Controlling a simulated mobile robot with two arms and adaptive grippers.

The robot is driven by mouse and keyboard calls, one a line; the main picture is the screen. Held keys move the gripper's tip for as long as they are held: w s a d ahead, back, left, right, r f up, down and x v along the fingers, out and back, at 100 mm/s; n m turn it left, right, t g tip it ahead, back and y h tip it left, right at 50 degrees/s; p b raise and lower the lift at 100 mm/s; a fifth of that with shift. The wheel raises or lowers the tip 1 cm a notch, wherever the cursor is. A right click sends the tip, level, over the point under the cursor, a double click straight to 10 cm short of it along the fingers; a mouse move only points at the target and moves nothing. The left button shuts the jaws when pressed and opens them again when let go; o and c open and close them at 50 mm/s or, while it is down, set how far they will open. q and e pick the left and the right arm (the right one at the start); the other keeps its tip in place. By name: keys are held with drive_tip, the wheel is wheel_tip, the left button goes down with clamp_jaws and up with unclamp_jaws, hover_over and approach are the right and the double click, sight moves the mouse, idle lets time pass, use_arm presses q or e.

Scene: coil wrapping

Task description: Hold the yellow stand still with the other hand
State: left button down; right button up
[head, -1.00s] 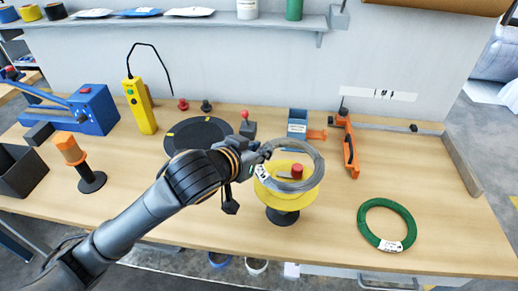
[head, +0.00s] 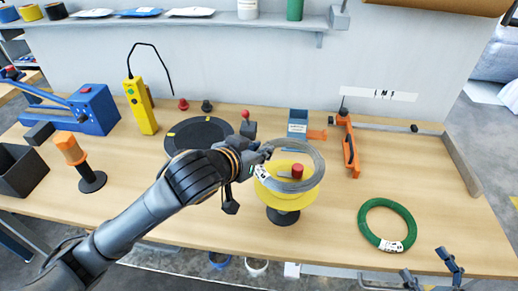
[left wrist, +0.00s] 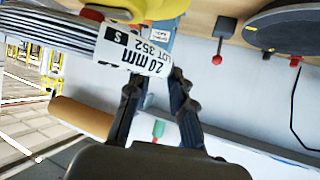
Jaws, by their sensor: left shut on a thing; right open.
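The yellow stand (head: 285,200) is a round yellow drum on a dark foot with a red knob (head: 297,171) on top. My left gripper (head: 267,155) is shut on a grey coil (head: 319,162) at its white label (left wrist: 133,50). The coil is over the top of the stand and appears around the red knob; I cannot tell whether it rests on the yellow. In the left wrist view, a bit of yellow (left wrist: 165,8) shows at the top edge. My right gripper (head: 426,264) is open and empty at the lower right, apart from the stand.
A green coil (head: 366,232) lies between the stand and my right gripper. An orange tool (head: 350,152) and a small blue box (head: 298,122) are behind. A dark round mat (head: 188,128), a yellow device (head: 139,106) and an orange-handled tool (head: 74,152) are to the left.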

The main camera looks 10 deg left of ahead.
drive_tip(key=w+d+r+n+t, duration=0.2)
drive_tip(key=w+d+r, duration=0.3)
drive_tip(key=r, duration=0.3)
drive_tip(key=w+d+r+n+t, duration=0.2)
drive_tip(key=w+d+r, duration=0.2)
drive_tip(key=w+r, duration=0.3)
drive_tip(key=a+f+m+g+y, duration=0.1)
drive_tip(key=a+f+m+g, duration=0.3)
drive_tip(key=a+m, duration=0.6)
drive_tip(key=s+a+f+m+g+y, duration=0.1)
drive_tip(key=a+f+m+g+y, duration=0.1)
drive_tip(key=a+f+m+g, duration=0.2)
drive_tip(key=s+a+f+m+g+y, duration=0.1)
drive_tip(key=a+f+m+g, duration=0.4)
drive_tip(key=a+m, duration=1.2)
drive_tip(key=shift+s+f+m+g, duration=0.15)
drive_tip(key=shift+m+g, duration=0.75)
drive_tip(key=shift+g, duration=0.9)
drive_tip(key=shift+w+a+f+n, duration=0.3)
drive_tip(key=shift+a+n, duration=0.2)
drive_tip(key=shift+n, duration=0.1)
drive_tip(key=shift+x, duration=4.8)
drive_tip(key=shift+f, duration=0.15)
drive_tip(key=c, duration=1.8)
